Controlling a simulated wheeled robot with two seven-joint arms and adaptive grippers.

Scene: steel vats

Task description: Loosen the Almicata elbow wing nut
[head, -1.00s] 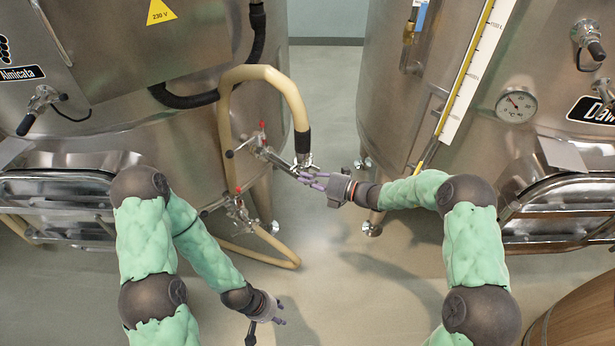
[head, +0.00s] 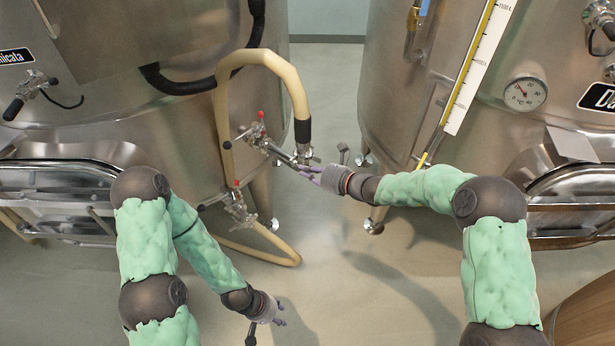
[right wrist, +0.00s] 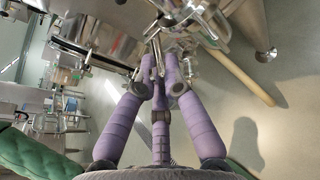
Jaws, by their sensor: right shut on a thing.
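The Almicata vat (head: 180,130) stands on the left, its label (head: 15,56) partly cut off. A metal valve pipe (head: 277,149) sticks out of its lower side and ends in an elbow (head: 303,153), joined to the black end of a beige hose. My right gripper (head: 306,169) is at this elbow, shut on its wing nut. In the right wrist view, the purple fingers (right wrist: 158,85) close around the small metal wing nut (right wrist: 156,62); the fingertips partly hide it. My left gripper (head: 278,312) hangs low over the floor, away from the fittings; its finger opening is too small to tell.
The beige hose (head: 222,110) arches above the elbow. A lower valve (head: 238,208) with another hose (head: 270,252) sits below it. A second vat (head: 400,110) with a gauge (head: 525,93) stands on the right. Bare floor (head: 325,100) lies between the vats.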

